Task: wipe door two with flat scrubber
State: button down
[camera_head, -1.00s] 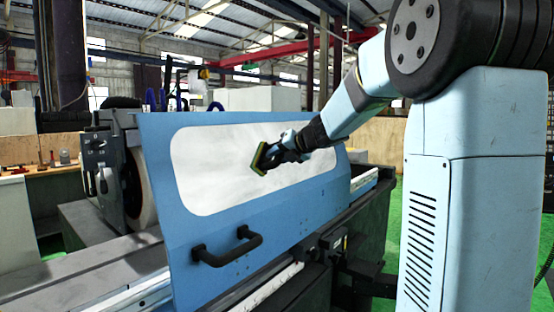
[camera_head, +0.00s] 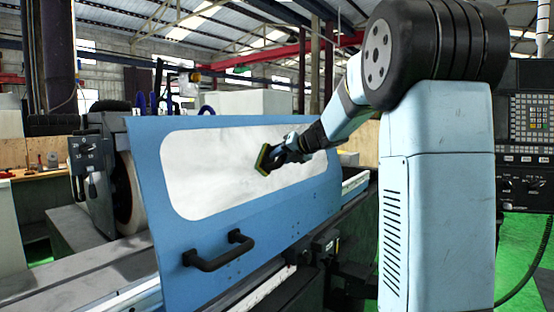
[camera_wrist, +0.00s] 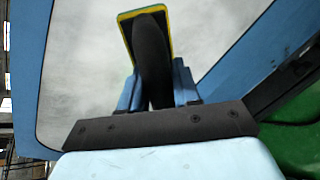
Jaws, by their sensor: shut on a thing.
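The door (camera_head: 240,215) is a tilted blue panel with a large whitish, cloudy window (camera_head: 205,180) and a black handle (camera_head: 218,252) low on its front. My gripper (camera_head: 285,152) is in front of the window, right of its middle. It is shut on the flat scrubber (camera_head: 263,158), which has a dark pad with a yellow-green edge. In the wrist view the scrubber (camera_wrist: 145,12) shows beyond the blue fingers (camera_wrist: 158,85), with its dark handle between them. The pad is at or very near the window; I cannot tell if it touches.
The grinding wheel and its dark housing (camera_head: 97,165) stand left of the door. A control panel (camera_head: 527,135) with keys is at the far right. The grinder's rail and bed run below the door. Green floor (camera_head: 520,245) shows at the right.

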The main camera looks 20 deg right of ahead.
jog(key=shift+w+d, duration=0.7)
jog(key=shift+d, duration=0.2)
jog(key=shift+s, duration=0.1)
jog(key=shift+s+a, duration=0.65)
jog(key=shift+a, duration=0.25)
jog(key=shift+s+a, duration=0.6)
jog(key=shift+a, duration=0.25)
jog(key=shift+s+a, duration=0.6)
jog(key=shift+a, duration=0.35)
jog(key=shift+s+a, duration=0.6)
jog(key=shift+a, duration=0.3)
jog(key=shift+s, duration=0.1)
jog(key=shift+d+f+v, duration=0.1)
jog(key=shift+d+v, duration=0.05)
jog(key=shift+v, duration=0.8)
jog(key=shift+d+f+v, duration=0.1)
jog(key=shift+f+v, duration=0.05)
jog(key=shift+v, duration=0.8)
jog(key=shift+d+f+v, duration=0.1)
jog(key=shift+d+v, duration=0.05)
jog(key=shift+v, duration=0.8)
jog(key=shift+s+d, duration=0.1)
